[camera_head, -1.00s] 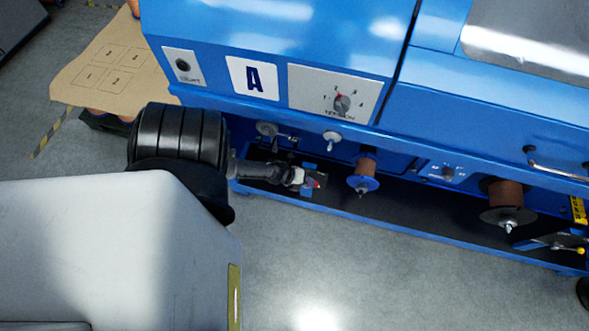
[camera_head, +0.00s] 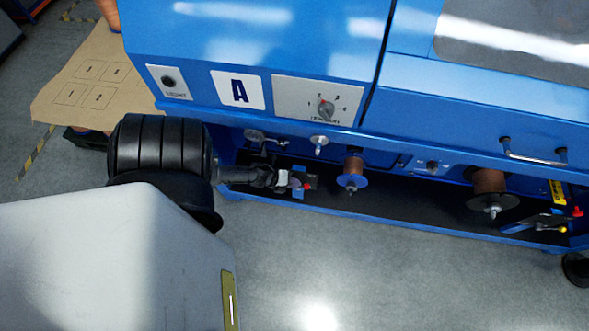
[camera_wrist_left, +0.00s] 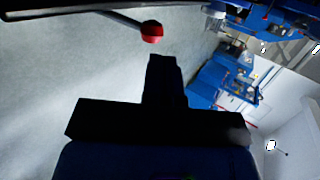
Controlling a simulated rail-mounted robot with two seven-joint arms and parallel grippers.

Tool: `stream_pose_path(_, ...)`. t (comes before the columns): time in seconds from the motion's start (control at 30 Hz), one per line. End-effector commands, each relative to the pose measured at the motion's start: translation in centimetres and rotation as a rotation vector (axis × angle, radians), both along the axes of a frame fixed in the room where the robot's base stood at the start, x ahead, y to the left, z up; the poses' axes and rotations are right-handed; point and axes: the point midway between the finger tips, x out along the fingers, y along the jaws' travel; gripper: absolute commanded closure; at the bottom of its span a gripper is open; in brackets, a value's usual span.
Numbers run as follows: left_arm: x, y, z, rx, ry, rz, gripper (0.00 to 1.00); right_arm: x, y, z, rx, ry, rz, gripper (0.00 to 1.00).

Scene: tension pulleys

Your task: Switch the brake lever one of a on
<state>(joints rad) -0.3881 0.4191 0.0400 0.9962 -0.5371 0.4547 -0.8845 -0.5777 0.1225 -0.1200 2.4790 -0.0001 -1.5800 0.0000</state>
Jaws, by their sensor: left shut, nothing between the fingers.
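A brake lever with a red knob (camera_head: 307,184) sits low in the machine's dark lower bay. In the left wrist view its red knob (camera_wrist_left: 152,31) ends a thin rod coming from the upper left. My left gripper (camera_head: 294,180) is shut and empty, just left of the knob in the head view. In the wrist view it is a dark shape (camera_wrist_left: 165,60) just below the knob, with a small gap between them in the picture. Contact cannot be told. My right gripper is not in view.
A brown spool with a blue disc (camera_head: 352,178) hangs just right of the knob. A second spool (camera_head: 489,190) and another lever with a yellow knob (camera_head: 562,229) stand farther right. A tension dial (camera_head: 325,106) is above. Open floor (camera_head: 370,270) lies in front.

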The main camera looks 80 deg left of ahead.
Motion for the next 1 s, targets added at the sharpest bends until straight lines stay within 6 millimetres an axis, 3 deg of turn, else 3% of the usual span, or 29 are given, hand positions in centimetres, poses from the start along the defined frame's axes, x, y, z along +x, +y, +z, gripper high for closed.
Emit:
stream_pose_path(0.03,-0.9,0.0,1.2,0.000,0.003,0.000,1.00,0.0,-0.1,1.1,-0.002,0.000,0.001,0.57)
stream_pose_path(0.2,-3.6,0.3,3.3,0.000,0.003,0.000,1.00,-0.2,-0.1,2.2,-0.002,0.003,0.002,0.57)
stream_pose_path(0.5,-6.8,0.7,5.9,0.000,0.002,0.001,1.00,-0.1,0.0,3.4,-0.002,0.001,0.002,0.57)
stream_pose_path(1.0,-7.7,0.8,6.6,-0.001,0.001,0.001,1.00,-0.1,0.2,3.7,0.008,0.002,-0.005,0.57)
